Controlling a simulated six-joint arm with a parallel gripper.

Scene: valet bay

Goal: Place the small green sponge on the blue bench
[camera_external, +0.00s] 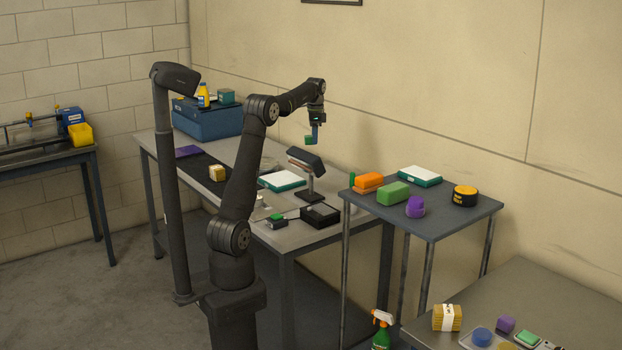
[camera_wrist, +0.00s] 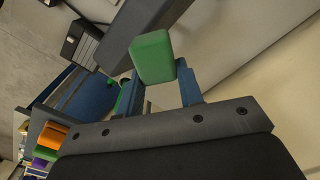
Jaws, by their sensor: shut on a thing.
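My gripper (camera_external: 314,134) is shut on a small green sponge (camera_external: 308,140) and holds it in the air. In the wrist view the green sponge (camera_wrist: 152,57) shows between the blue fingers (camera_wrist: 160,88) at the upper middle. The gripper is above the back right part of the grey workbench, over a dark-headed stand (camera_external: 306,160). The bench with a slate-blue top (camera_external: 440,222) stands to the right and lower, apart from the sponge. Its front part is bare.
The blue bench carries an orange block (camera_external: 368,181), a larger green block (camera_external: 394,192), a purple piece (camera_external: 415,208), a white-and-green box (camera_external: 420,175) and a black-and-yellow tin (camera_external: 465,195). A blue case (camera_external: 207,120) stands at the back left. A wall runs behind.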

